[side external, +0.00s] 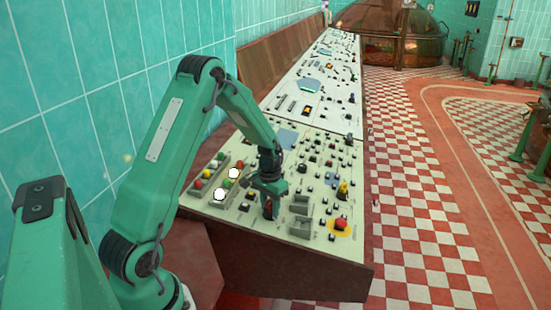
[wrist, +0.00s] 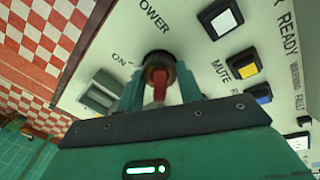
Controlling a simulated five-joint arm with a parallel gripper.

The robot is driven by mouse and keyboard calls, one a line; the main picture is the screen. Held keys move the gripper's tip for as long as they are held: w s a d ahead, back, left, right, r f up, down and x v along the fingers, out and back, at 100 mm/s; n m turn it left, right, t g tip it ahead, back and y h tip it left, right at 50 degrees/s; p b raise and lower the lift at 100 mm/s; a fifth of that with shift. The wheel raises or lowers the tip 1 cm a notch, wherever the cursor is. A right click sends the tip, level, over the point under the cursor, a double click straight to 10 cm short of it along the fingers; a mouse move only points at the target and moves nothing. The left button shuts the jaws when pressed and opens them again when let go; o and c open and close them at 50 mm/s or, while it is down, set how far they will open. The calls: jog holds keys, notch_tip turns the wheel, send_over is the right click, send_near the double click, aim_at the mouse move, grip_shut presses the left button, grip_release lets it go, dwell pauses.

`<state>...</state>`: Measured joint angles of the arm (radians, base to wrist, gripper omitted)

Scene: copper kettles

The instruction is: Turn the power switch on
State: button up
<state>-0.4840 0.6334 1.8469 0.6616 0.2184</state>
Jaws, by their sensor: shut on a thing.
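The power switch (wrist: 159,84) is a red knob on a dark round base, under the word POWER in the wrist view. The word ON is printed to its upper left. The red handle runs roughly up and down in that picture; I cannot tell for certain which setting it is at. My gripper (wrist: 160,92) has one finger on each side of the knob and is shut on it. In the side external view my gripper (side external: 269,203) reaches down to the near part of the cream control panel (side external: 270,228), and the switch is mostly hidden by the fingers.
A grey rocker (wrist: 99,92) sits left of the switch; white and yellow buttons (wrist: 243,64) lie to its right. In the side external view, a red mushroom button (side external: 341,224) on yellow stands near the panel's right edge, and lit lamps (side external: 219,194) sit left of my gripper.

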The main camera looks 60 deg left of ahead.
jog(key=shift+r, duration=0.1)
jog(key=o, duration=1)
jog(key=shift+r, duration=3.85)
